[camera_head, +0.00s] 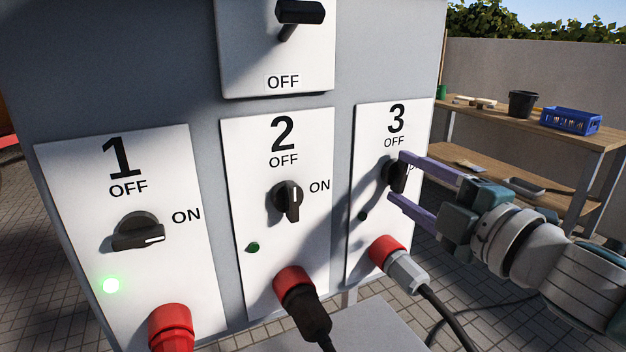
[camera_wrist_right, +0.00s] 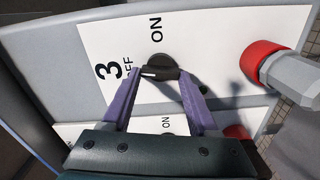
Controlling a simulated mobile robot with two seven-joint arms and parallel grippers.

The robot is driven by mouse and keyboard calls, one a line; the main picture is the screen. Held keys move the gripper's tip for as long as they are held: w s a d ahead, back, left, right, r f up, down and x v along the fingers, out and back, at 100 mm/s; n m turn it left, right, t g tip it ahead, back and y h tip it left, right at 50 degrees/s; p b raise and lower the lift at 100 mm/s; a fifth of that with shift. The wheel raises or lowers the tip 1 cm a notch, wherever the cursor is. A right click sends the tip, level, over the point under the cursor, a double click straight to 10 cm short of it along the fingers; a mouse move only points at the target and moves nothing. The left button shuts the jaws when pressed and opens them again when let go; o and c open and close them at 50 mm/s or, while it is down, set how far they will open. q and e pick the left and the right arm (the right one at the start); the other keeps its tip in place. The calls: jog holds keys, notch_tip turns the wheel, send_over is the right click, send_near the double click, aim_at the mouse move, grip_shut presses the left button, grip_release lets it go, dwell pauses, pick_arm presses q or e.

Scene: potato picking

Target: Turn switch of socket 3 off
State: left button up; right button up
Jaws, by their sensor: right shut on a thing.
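The socket 3 panel (camera_head: 368,150) is white, on the right of the grey cabinet. Its black switch (camera_head: 389,174) also shows in the right wrist view (camera_wrist_right: 157,62). The switch handle stands upright on the panel, its white mark on the side of the word OFF. The lamp (camera_head: 362,216) below it is dark green, unlit. My right gripper (camera_head: 396,177) is shut on the switch, one purple finger above and one below it. In the wrist view, the fingertips of my right gripper (camera_wrist_right: 161,75) sit at the handle's two ends. My left gripper is out of view.
The socket 1 switch (camera_head: 138,232) points to ON with a lit green lamp (camera_head: 111,285); the socket 2 switch (camera_head: 287,197) is upright, its lamp (camera_head: 253,247) dark. A grey-and-red plug (camera_head: 402,268) with a cable sits below switch 3. A wooden workbench (camera_head: 590,133) stands behind.

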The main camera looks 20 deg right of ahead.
jog(key=shift+n, duration=1)
jog(key=o, duration=1.4)
jog(key=s, duration=0.3)
jog(key=s+b, duration=0.1)
jog(key=s, duration=0.6)
jog(key=shift+d+b, duration=0.4)
